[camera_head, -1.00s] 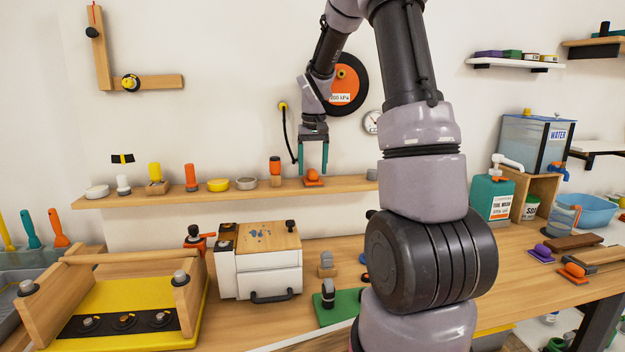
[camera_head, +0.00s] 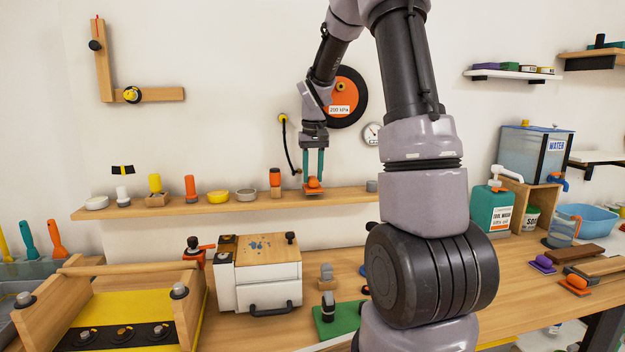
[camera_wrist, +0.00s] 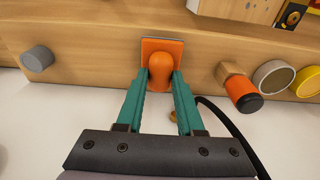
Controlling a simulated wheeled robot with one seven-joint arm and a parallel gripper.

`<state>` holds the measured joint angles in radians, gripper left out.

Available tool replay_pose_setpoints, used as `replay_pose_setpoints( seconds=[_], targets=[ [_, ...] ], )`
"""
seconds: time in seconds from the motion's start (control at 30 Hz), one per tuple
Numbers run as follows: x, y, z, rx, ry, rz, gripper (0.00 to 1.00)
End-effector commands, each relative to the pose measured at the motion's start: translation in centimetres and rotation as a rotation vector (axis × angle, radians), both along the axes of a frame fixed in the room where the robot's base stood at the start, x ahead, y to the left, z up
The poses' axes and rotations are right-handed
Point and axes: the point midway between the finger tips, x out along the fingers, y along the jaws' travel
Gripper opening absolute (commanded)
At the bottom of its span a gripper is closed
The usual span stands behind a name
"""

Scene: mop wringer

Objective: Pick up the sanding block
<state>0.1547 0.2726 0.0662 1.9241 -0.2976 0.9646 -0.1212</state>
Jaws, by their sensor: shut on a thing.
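The sanding block (camera_head: 313,185), an orange rounded knob on a flat orange base, is at the wall shelf, right of an orange-topped cylinder. In the wrist view, its knob (camera_wrist: 161,70) is between the teal fingertips. My gripper (camera_head: 313,179) points down from above and is shut on the knob, with one finger on each side. In the wrist view, both fingertips (camera_wrist: 162,77) touch the knob's sides. The base appears to sit on or just at the shelf; I cannot tell of any gap under it.
The wooden shelf (camera_head: 230,203) holds several small items, including an orange-topped cylinder (camera_head: 275,182) to the left and a grey cylinder (camera_head: 371,186) to the right. A black hose (camera_head: 288,150) hangs on the wall behind. A similar orange block (camera_head: 575,284) lies on the bench at right.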

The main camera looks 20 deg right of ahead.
Motion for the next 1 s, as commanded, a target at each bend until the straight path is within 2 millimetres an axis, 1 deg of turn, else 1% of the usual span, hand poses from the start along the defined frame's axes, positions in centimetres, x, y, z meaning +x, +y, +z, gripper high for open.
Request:
replay_pose_setpoints(
  seconds=[0.03,0.27,0.3,0.57,0.8,1.0],
  targets=[
    [0.1,0.0,0.9,-0.001,-0.006,0.000,0.00],
    [0.1,0.0,5.2,0.000,-0.006,0.001,0.00],
    [-0.1,0.0,5.8,-0.001,-0.004,0.001,0.00],
    [-6.0,1.2,5.5,-0.001,-0.002,0.001,0.00],
    [-11.6,2.3,5.5,-0.001,-0.003,0.001,0.00],
    [-15.4,3.1,5.5,-0.001,-0.003,0.001,0.00]
  ],
)
